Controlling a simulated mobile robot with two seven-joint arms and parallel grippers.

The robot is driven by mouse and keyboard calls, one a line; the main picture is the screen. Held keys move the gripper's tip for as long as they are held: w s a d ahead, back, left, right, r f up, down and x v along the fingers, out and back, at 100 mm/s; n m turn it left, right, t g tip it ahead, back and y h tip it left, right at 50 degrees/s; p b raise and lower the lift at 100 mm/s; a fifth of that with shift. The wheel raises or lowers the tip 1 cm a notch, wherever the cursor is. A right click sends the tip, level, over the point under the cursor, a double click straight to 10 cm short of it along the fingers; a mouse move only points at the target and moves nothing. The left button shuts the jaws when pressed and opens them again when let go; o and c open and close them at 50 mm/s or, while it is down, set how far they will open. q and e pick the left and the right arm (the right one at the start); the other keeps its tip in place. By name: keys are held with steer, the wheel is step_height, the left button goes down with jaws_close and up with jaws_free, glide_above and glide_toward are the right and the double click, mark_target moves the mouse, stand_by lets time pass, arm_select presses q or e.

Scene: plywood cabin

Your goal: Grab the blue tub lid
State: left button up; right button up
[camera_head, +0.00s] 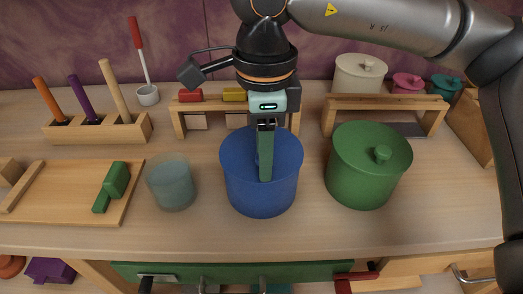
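The blue tub (258,204) stands upright on the wooden counter in the middle of the view. Its blue lid (286,152) lies on top. My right gripper (265,178) comes down from above, over the middle of the lid. Its green finger is seen nearly edge-on and covers most of the lid's knob; a bit of blue shows beside the finger. I cannot tell whether the fingers are closed on the knob. My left gripper is not in view.
A green lidded tub (362,184) stands close on the right, a translucent cup (171,185) on the left. A cutting board (70,212) with a green tool (111,186) lies further left. Low wooden racks (182,125) stand behind. The counter's front edge is just ahead of the tub.

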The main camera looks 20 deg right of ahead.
jaws_close()
steer(key=shift+r, duration=0.1)
stand_by(0.3)
